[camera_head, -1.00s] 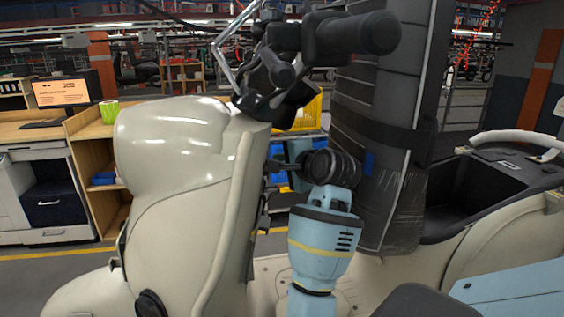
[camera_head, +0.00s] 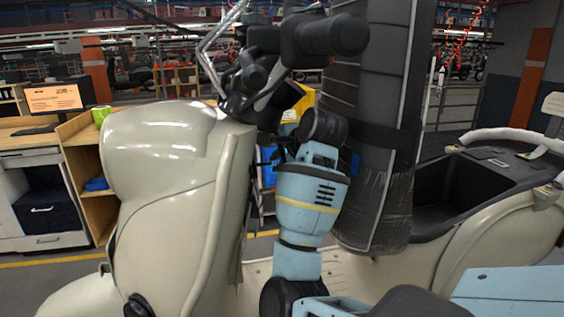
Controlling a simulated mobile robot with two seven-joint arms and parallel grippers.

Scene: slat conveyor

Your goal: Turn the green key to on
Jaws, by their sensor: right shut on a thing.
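The green key cannot be made out; it is hidden behind my right gripper and the inner side of the scooter's front shield. The beige scooter (camera_head: 165,215) stands upright, with its front shield at left and its black handlebar grip (camera_head: 330,36) at top. My right arm, light blue and black, rises from the bottom middle. My right gripper (camera_head: 278,156) points left at the inner side of the shield, below the handlebar. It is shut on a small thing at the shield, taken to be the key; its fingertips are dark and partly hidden. My left gripper is not in view.
A tall dark padded column (camera_head: 374,130), perhaps the seat, stands close to the right of my wrist. An open black storage well (camera_head: 443,195) lies at right. A wooden shelf (camera_head: 85,160) and a monitor (camera_head: 56,97) stand behind at left.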

